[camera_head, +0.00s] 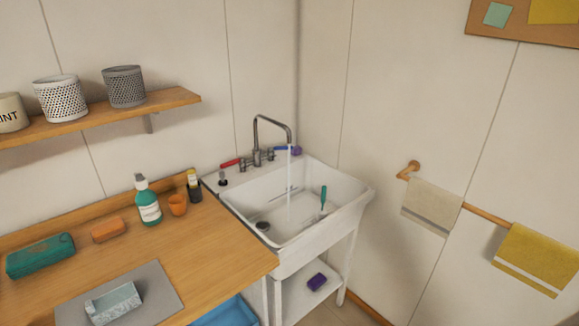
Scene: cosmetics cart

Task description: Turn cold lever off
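The blue cold lever (280,149) sits on the right side of the tap and points right. The red hot lever (230,162) is on its left side and points left. The tap's grey curved spout (272,120) rises over the white sink (341,205). A thin stream of water (289,185) falls from the spout into the basin. A small purple object (297,151) is beside the end of the blue lever; I cannot tell if they touch. My gripper does not show in this view.
A wooden counter (215,245) with a green pump bottle (148,202), an orange cup (178,205) and other items is left of the sink. A wooden shelf (170,101) is above it. Towels, one yellow (540,258), hang on the right wall. A green-handled brush (323,197) stands in the basin.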

